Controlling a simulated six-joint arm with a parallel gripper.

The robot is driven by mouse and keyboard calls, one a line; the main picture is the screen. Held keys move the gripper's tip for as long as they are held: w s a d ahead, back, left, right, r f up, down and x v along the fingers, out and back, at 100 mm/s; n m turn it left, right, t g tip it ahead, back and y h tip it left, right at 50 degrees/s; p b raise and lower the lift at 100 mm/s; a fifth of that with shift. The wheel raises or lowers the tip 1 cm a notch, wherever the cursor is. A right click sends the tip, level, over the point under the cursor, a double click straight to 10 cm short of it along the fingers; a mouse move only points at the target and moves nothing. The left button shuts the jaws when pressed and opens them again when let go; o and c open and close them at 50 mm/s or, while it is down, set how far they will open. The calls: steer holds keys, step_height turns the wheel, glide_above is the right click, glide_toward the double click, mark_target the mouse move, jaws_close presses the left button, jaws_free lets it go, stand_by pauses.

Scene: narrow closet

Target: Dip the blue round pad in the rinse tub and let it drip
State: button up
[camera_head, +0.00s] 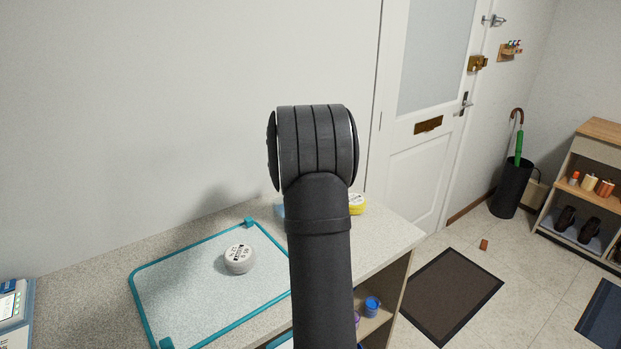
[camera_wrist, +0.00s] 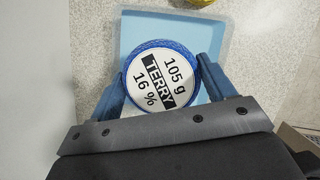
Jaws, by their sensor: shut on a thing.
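The blue round pad (camera_wrist: 140,57), with a white top label reading "105 g TERRY 16 %", is between the fingers of my gripper (camera_wrist: 164,82) in the wrist view. The gripper is shut on its sides. The pale blue rinse tub (camera_wrist: 190,25) lies directly under or around the pad. I cannot tell how high the pad is or whether it touches any water. In the head view my arm hides the gripper, the pad and nearly all of the tub; only a pale blue sliver of the tub (camera_head: 280,211) shows.
A teal-rimmed mat or tray (camera_head: 185,254) on the speckled counter holds a whitish round pad (camera_head: 238,259). A yellow round pad (camera_head: 357,204) sits right of my arm. A blue-grey device (camera_head: 14,306) stands far left. The wall is close behind; shelves lie below the counter's right end.

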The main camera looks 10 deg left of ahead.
steer(key=shift+f, duration=4.1)
steer(key=shift+r, duration=3.5)
steer(key=shift+r, duration=0.1)
steer(key=shift+r, duration=2.4)
